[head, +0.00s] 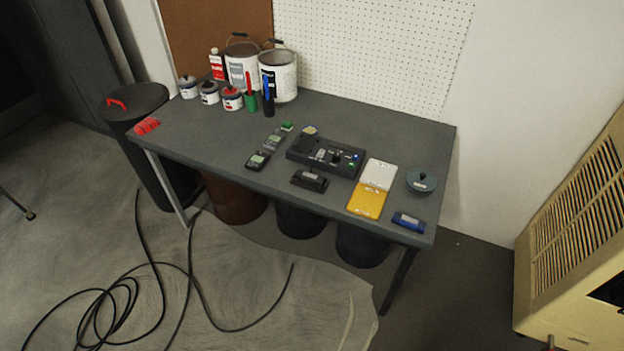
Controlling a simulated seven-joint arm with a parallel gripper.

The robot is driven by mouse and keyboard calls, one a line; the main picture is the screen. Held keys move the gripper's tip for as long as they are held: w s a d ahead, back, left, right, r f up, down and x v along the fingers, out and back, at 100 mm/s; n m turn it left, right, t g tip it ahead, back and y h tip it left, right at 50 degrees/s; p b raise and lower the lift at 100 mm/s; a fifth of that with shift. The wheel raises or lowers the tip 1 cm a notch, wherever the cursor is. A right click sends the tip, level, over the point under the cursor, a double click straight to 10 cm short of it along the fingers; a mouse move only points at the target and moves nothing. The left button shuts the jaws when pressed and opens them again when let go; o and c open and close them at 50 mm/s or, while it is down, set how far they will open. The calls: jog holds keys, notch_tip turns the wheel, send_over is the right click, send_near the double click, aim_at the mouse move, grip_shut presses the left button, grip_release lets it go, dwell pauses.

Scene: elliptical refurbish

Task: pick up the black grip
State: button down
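A black block-like item (310,180), which looks like the black grip, lies on the dark grey table (222,160) near its front edge. It has a small pale patch on top and lies just in front of a black control box (325,156). Nothing seems to cover it. A blue item (408,222) of similar size lies at the front right corner. My gripper is not in view in the head view.
White (378,173) and yellow (366,201) panels lie right of the black item, with a round grey-blue lidded object (421,182) beyond. Small meters (258,161) lie left. Paint cans (278,75) stand at the back. Bins stand underneath; a cable (140,275) is on the floor.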

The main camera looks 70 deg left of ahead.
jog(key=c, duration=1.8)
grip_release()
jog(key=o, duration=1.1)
